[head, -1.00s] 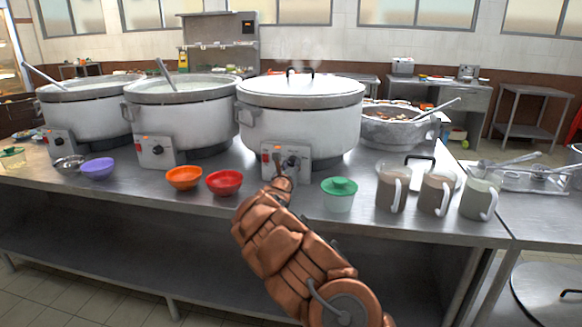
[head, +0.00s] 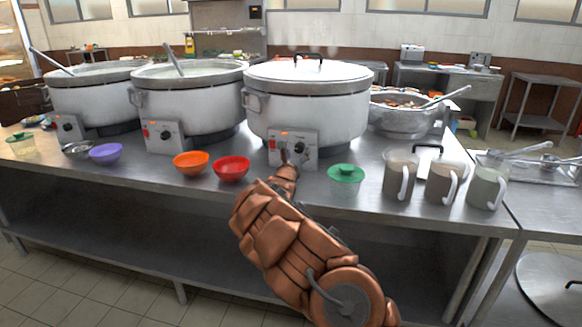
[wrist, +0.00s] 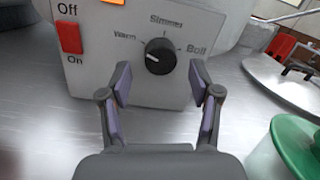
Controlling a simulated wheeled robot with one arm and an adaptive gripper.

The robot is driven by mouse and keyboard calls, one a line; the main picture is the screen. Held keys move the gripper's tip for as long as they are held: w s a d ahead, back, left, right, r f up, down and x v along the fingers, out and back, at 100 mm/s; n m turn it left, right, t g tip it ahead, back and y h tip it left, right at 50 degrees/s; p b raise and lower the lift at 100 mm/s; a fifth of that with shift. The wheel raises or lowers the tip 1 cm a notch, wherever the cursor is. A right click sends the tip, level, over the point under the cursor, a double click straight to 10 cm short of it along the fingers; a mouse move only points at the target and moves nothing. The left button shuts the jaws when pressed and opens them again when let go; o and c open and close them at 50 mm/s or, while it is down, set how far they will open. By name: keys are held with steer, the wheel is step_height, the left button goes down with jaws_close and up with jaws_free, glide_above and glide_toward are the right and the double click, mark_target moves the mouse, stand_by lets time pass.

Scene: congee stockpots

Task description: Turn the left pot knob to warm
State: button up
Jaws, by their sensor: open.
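Three white pots stand in a row: the left pot (head: 100,101), the middle pot (head: 187,108) and the right pot (head: 305,112). The left pot's control box (head: 68,129) shows a small dark knob, too small to read. My gripper (head: 287,161) is in front of the right pot's control box, not the left one. In the wrist view, my gripper (wrist: 162,85) is open and empty, its fingers either side of and below the black knob (wrist: 160,56), apart from it. The knob's white mark points left, to the Warm side. Simmer is above and Boil at right.
A red switch (wrist: 70,38) sits left of the knob. Orange (head: 191,163), red (head: 231,169) and purple (head: 106,153) bowls line the counter front. A green-lidded tub (head: 346,175) and several mugs (head: 445,183) stand right of my gripper.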

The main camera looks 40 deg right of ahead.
steer(key=shift+v, duration=5.2)
